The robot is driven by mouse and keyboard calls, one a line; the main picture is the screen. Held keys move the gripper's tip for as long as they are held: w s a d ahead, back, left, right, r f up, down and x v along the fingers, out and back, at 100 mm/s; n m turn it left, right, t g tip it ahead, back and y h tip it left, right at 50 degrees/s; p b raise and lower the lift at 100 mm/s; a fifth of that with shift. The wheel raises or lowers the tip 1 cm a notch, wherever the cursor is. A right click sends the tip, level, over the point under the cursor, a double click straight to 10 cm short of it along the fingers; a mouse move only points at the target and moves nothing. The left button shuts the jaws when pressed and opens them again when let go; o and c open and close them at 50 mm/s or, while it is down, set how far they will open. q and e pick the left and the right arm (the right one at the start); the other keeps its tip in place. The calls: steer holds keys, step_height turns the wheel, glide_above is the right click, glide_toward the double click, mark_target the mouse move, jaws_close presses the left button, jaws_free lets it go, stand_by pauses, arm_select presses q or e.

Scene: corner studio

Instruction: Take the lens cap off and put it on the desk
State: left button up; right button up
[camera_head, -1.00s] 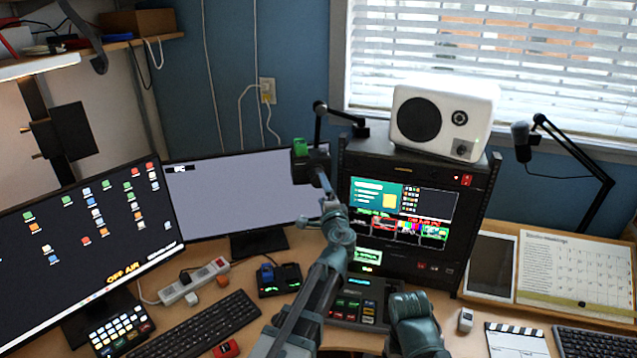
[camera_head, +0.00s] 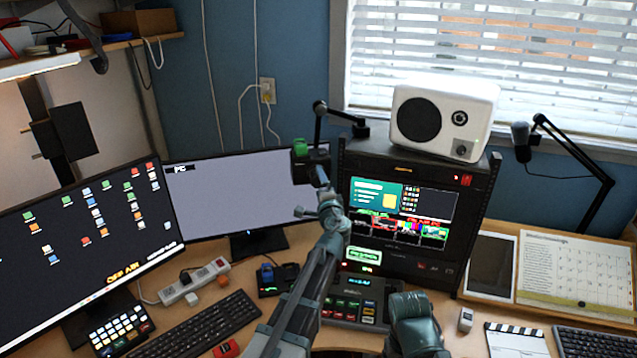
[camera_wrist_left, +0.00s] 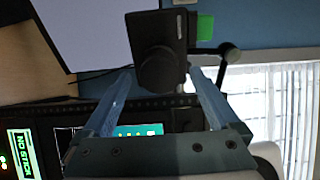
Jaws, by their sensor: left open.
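A small dark camera (camera_head: 316,156) with a green block on top is held on a black arm in front of the grey-screened monitor. In the left wrist view the camera body (camera_wrist_left: 176,28) carries a round black lens cap (camera_wrist_left: 160,74) on its front. My left gripper (camera_head: 320,180) is just below and in front of the camera. In the left wrist view my open left gripper (camera_wrist_left: 161,85) has one finger on each side of the cap, with small gaps showing. The cap is hard to make out in the head view.
The desk (camera_head: 240,284) has some bare patches among the keyboard (camera_head: 205,330), power strip (camera_head: 193,281) and switcher panel (camera_head: 352,300). A black rack (camera_head: 400,255) with a white speaker (camera_head: 443,120) on top stands right of the left gripper.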

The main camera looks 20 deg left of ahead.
arm_select(q)
steer(key=shift+c, duration=0.3)
jaws_close()
stand_by(0.5)
steer(key=shift+s, duration=0.1)
steer(key=shift+v, duration=2.9)
steer(key=shift+d, duration=0.1)
